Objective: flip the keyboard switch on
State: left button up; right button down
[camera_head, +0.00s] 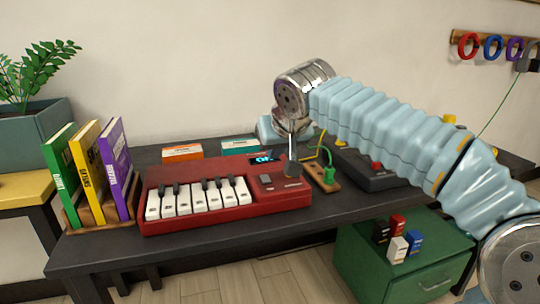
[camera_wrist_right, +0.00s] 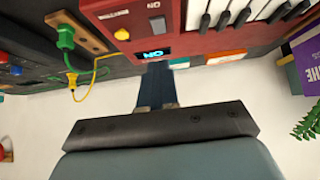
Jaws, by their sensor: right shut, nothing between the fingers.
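The red keyboard (camera_head: 150,222) lies on the dark table with its white and black keys facing me. It also shows upside down at the top of the right wrist view (camera_wrist_right: 215,42). Its small display (camera_wrist_right: 153,52) is lit and reads ON. A dark switch (camera_wrist_right: 157,22) sits on its panel beside a printed ON label, with a yellow knob (camera_wrist_right: 122,34) next to it. My right gripper (camera_head: 292,170) is shut and empty over the keyboard's right end; its fingers (camera_wrist_right: 155,72) point toward the panel. Contact with the panel cannot be told. My left gripper is out of view.
Upright books (camera_head: 88,178) stand left of the keyboard. Orange (camera_head: 182,152) and teal (camera_head: 240,146) boxes lie behind it. A wooden strip with a green plug (camera_head: 329,175) and a dark device (camera_head: 372,172) are to its right. A green cabinet (camera_head: 350,262) is below.

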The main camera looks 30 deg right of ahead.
jog(key=v, duration=0.5)
jog(key=shift+s+a+f, duration=0.1)
jog(key=shift+s+a, duration=0.15)
jog(key=shift+s, duration=0.3)
